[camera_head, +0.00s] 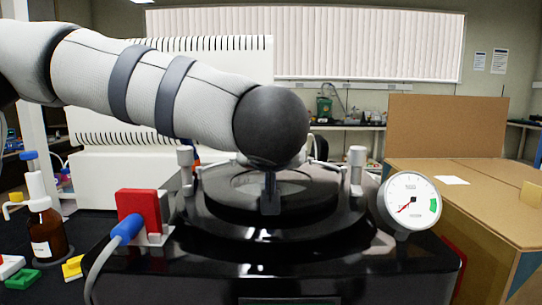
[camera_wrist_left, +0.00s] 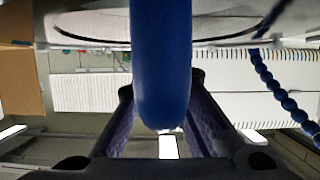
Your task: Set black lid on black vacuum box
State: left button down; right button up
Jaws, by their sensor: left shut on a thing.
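The black vacuum box (camera_head: 270,275) stands in the middle of the head view, glossy, with a round dark rim (camera_head: 340,226) on top. A dark round lid (camera_head: 312,192) lies over or just above this rim; I cannot tell whether it touches all around. My left gripper (camera_head: 270,192) is over the lid's middle, mostly hidden behind my wrist. In the left wrist view, my left gripper (camera_wrist_left: 160,85) is shut on a blue handle (camera_wrist_left: 162,60), and the round lid edge (camera_wrist_left: 90,30) crosses the top. My right gripper is not in view.
A pressure gauge (camera_head: 409,203) stands at the box's right and a red valve block (camera_head: 139,210) with a blue hose fitting at its left. A brown bottle (camera_head: 45,232) is farther left. A cardboard box (camera_head: 470,175) is at right. A blue beaded cord (camera_wrist_left: 280,92) hangs nearby.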

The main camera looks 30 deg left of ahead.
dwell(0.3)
pick_arm(q)
jog(key=c, duration=1.5)
grip_release()
jog(key=shift+c, duration=0.2)
jog(key=shift+f, duration=0.1)
jog(key=v, duration=1.2)
